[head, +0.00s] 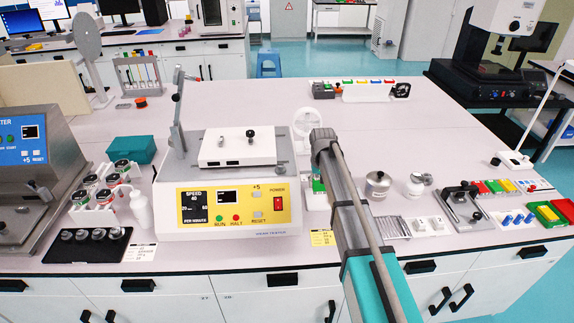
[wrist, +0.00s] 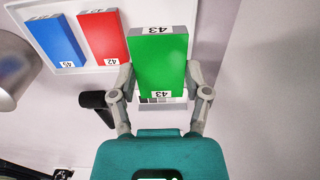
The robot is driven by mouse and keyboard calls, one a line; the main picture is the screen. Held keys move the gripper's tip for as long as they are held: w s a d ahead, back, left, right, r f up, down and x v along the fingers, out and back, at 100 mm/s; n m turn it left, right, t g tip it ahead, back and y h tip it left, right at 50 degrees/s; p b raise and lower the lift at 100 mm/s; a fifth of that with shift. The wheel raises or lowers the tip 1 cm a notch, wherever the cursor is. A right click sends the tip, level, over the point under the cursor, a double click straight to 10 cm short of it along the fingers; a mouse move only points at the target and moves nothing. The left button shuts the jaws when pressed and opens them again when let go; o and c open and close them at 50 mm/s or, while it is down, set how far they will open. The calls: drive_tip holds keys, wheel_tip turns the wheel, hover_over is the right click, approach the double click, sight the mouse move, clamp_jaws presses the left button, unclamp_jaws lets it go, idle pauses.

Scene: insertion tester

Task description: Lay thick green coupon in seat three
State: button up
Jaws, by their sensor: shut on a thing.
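The thick green coupon (wrist: 160,62), marked 43 on its face and end, is held between the two fingers of my gripper (wrist: 160,88) in the wrist view. In the head view, a green sliver of it (head: 318,185) shows below the end of my arm, right of the tester; the fingers are mostly hidden there. A pale tray (wrist: 72,62) with a blue coupon (wrist: 55,40) marked 45 and a red coupon (wrist: 103,36) marked 42 lies beside it in the wrist view. I cannot tell which place is seat three.
The white and yellow tester (head: 240,210) stands left of my arm.

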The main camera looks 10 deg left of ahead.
sight(318, 184)
wheel_tip(318, 184, up, 19)
drive_tip(key=p, duration=1.9)
drive_tip(key=shift+r, duration=0.15)
